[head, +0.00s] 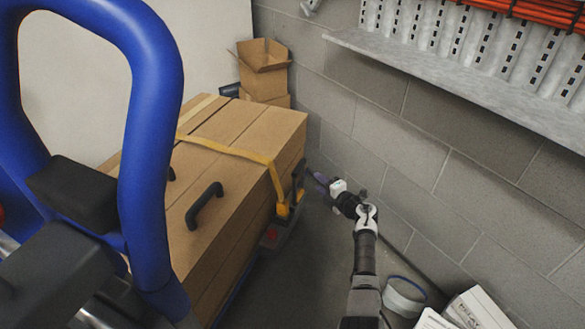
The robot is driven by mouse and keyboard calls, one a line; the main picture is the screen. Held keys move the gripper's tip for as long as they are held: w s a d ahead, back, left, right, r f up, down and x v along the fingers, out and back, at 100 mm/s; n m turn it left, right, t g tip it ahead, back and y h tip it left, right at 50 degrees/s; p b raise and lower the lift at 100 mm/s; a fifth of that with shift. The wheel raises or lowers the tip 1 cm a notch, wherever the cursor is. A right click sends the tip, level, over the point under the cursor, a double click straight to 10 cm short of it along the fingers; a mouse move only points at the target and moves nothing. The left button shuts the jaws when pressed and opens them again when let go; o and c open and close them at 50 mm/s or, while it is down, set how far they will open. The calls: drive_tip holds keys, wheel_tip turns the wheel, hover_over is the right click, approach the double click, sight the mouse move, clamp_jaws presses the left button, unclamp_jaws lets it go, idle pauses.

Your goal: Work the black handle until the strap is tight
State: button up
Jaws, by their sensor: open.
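A yellow strap (232,148) runs over the top of a large brown wooden-looking crate (245,115) and down its right side to a yellow buckle (283,209). A black handle (298,178) stands upright at the buckle, on the side facing my arm. My gripper (315,178) is just right of the black handle, open, with its purplish fingers pointing toward it. The fingers are small in the picture, and I cannot tell whether they touch the handle. The strap looks flat on the crate top; its tension cannot be told.
A grey block wall (400,150) with a shelf (470,85) stands close on the right. Open cardboard boxes (264,68) are behind the crate. A roll (404,296) and white boxes (475,309) lie at lower right. A blue tubular frame (153,120) blocks the left.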

sight(298, 168)
drive_tip(key=b+x, duration=0.6)
drive_tip(key=b, duration=0.1)
drive_tip(key=b+x, duration=0.6)
drive_tip(key=b, duration=0.1)
drive_tip(key=shift+w+a+f, duration=0.15)
drive_tip(key=shift+f, duration=0.15)
drive_tip(key=shift+w+a+r+b, duration=0.15)
drive_tip(key=shift+w+a+b, duration=0.3)
drive_tip(key=shift+b, duration=0.4)
drive_tip(key=shift+d, duration=0.1)
clamp_jaws()
